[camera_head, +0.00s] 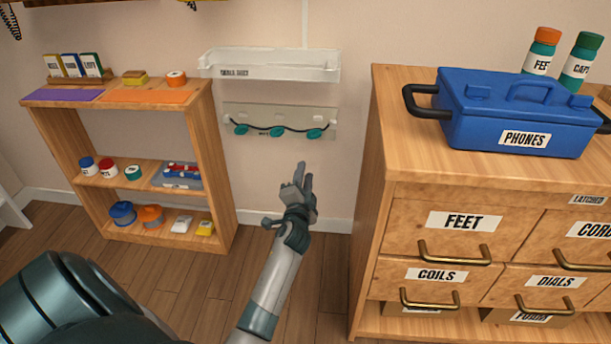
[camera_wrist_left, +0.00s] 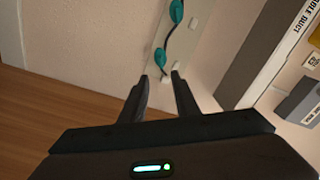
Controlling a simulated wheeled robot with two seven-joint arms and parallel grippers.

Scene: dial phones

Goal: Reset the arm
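My left arm reaches up from the bottom of the head view, toward the wall between the shelf and the cabinet. My left gripper (camera_head: 301,180) is in the air in front of the wall, below the cord board (camera_head: 284,114). In the left wrist view the two fingers of my left gripper (camera_wrist_left: 161,78) stand apart with nothing between them. A dark cord with teal clips (camera_wrist_left: 166,50) on the pale board lies beyond the fingertips. My right gripper is in neither view.
A wooden shelf (camera_head: 208,160) with jars and boxes stands at the left. A clear wall tray (camera_head: 270,66) hangs above the board. At the right is a wooden drawer cabinet (camera_head: 395,150) with a blue PHONES box (camera_head: 470,120) on top. Floor (camera_head: 185,275) shows between them.

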